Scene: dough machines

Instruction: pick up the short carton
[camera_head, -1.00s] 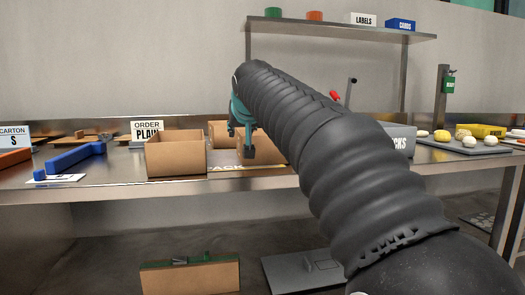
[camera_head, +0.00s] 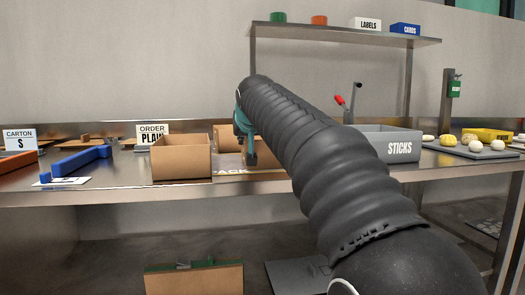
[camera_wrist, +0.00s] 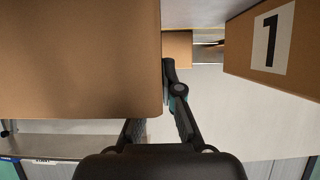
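An open brown carton (camera_head: 181,160) stands near the bench's front edge in the head view. Another brown carton (camera_head: 226,139) stands behind it to the right, partly hidden by my arm. My gripper (camera_head: 249,152) is low over the bench, right of the front carton. In the wrist view a large carton wall (camera_wrist: 80,60) fills the upper left and hides one fingertip. The other finger of my gripper (camera_wrist: 162,85) runs along the wall's right edge; contact is unclear. I cannot tell whether the fingers grip it, nor which carton is the short one.
A carton marked 1 (camera_wrist: 272,40) is at the right of the wrist view, and a smaller brown box (camera_wrist: 177,48) shows beyond my finger. The grey STICKS bin (camera_head: 398,147) stands right of my arm. A blue bar (camera_head: 80,160) lies at left.

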